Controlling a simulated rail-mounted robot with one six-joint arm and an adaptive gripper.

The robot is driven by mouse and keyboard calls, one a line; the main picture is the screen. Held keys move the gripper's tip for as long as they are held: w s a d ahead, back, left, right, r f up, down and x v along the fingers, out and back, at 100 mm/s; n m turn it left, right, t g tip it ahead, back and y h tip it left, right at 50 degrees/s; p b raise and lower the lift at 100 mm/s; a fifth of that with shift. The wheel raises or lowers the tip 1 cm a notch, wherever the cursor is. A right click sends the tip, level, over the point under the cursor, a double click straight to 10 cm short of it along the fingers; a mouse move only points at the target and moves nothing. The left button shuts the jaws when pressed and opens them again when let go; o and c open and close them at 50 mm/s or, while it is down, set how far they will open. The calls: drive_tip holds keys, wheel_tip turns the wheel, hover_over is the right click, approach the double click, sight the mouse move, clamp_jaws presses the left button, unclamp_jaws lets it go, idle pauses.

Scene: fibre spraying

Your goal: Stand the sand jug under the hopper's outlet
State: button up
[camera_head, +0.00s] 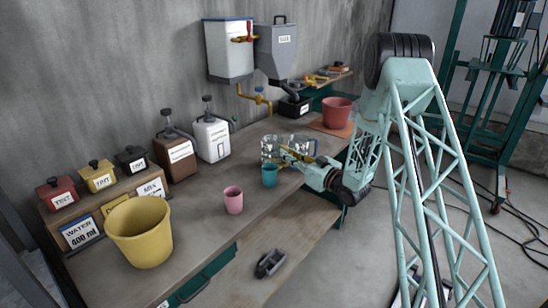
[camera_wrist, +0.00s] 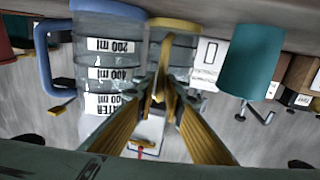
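The sand jug, clear with a yellow rim and handle, stands on the bench in the head view (camera_head: 268,149); it also shows upside down in the wrist view (camera_wrist: 181,53). My gripper (camera_head: 292,157) reaches it from the right. In the wrist view my yellow fingers (camera_wrist: 162,84) come together around the jug's yellow handle. The jug is apart from the outlet, nearer the front of the bench.
The blue-rimmed water jug (camera_wrist: 105,48) stands close beside the sand jug. A teal cup (camera_head: 269,174) and pink cup (camera_head: 233,200) stand in front. A white tank (camera_head: 228,48) with a yellow tap hangs left of the hopper. A red bucket (camera_head: 337,111) stands to the right.

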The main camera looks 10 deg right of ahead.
drive_tip(key=shift+c, duration=0.7)
clamp_jaws()
drive_tip(key=shift+r, duration=0.1)
drive_tip(key=shift+r+p, duration=0.8)
drive_tip(key=shift+r, duration=4.1)
